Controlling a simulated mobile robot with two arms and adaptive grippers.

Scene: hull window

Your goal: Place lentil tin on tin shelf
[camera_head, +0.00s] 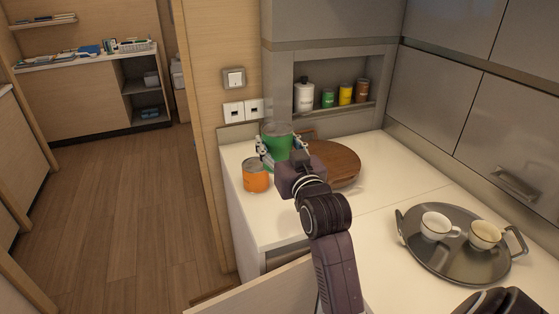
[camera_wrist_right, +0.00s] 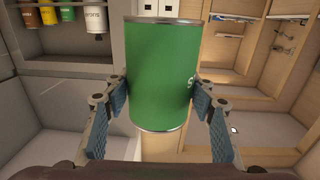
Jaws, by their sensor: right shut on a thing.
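A large green tin (camera_head: 277,139) is held upright by my right gripper (camera_head: 283,157), above the counter's left end. In the right wrist view the green tin (camera_wrist_right: 160,75) stands between the two blue-padded fingers; only a letter or so of its label shows, so I cannot read whether it is lentils. An orange tin (camera_head: 256,176) stands on the counter, just left of and below the gripper. A recessed wall shelf (camera_head: 350,112) behind holds a white canister (camera_head: 304,97) and small green, yellow and brown containers.
A round wooden board (camera_head: 340,165) lies on the counter behind my right arm. A dark round tray (camera_head: 430,256) with two cups is at the right. White counter (camera_head: 395,180) is clear between them. Grey cabinets (camera_head: 450,90) line the right wall.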

